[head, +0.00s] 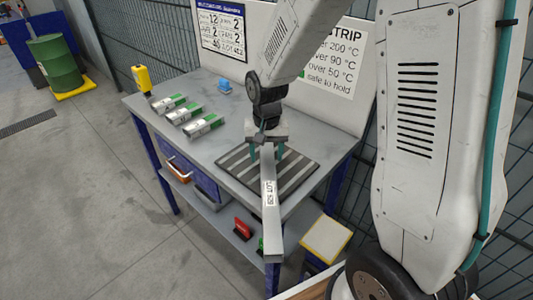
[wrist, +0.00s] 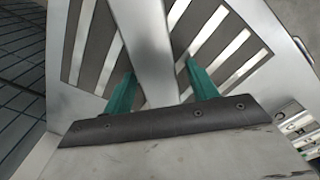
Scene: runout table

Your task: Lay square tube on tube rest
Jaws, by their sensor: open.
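The square tube (head: 269,190) is a long pale grey bar with a white label. It lies across the tube rest and its near end sticks out past the table's front edge. The tube rest (head: 297,173) is a dark pad with pale bars; it also shows in the wrist view (wrist: 215,42). My gripper (head: 267,152) is open over the tube's far part. In the wrist view the teal fingers (wrist: 163,80) stand on either side of the tube (wrist: 143,40), with a gap on each side. Whether the tube touches the bars is hard to tell.
Several labelled bars (head: 184,114) lie on the table's left part beside a yellow tool (head: 142,78) and a small blue item (head: 224,86). Sign boards (head: 222,30) stand behind. Floor at left is open.

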